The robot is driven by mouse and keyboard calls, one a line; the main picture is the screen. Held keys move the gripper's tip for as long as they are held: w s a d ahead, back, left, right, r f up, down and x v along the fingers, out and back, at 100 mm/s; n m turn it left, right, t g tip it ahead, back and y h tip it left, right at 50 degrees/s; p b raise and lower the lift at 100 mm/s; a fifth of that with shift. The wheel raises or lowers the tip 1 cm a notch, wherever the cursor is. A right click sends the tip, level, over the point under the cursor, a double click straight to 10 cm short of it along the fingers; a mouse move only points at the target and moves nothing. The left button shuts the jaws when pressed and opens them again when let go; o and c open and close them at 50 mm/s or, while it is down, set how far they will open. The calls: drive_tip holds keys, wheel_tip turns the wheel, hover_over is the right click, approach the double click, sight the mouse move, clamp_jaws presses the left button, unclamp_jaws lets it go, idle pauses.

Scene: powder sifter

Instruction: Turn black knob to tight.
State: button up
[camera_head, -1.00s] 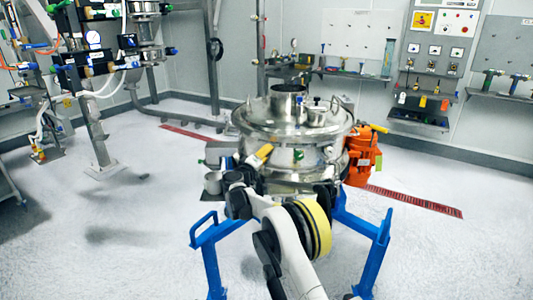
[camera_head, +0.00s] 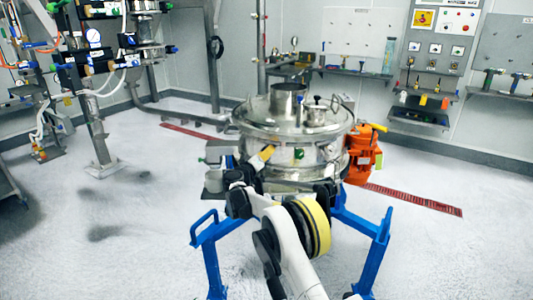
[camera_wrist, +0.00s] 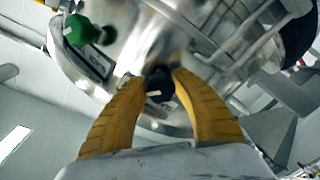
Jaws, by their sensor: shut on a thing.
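The black knob (camera_wrist: 159,84) sits on the side of the steel sifter. In the wrist view it is between the two yellow fingers of my gripper (camera_wrist: 157,78), which is shut on it. The fingers hide the knob's sides. In the head view my gripper (camera_head: 262,157) is at the front left of the sifter (camera_head: 291,130), with a yellow finger showing against it. I cannot make out the black knob there, and I cannot tell how tight it is.
A green knob (camera_wrist: 79,30) is up and left of my fingers in the wrist view. An orange motor (camera_head: 361,155) is on the sifter's right side. Blue legs (camera_head: 374,258) stand on both sides of my arm. The floor around is mostly clear.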

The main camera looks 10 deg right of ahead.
drive_tip(key=o, duration=1.2)
drive_tip(key=v, duration=1.2)
drive_tip(key=shift+d+r, duration=0.1)
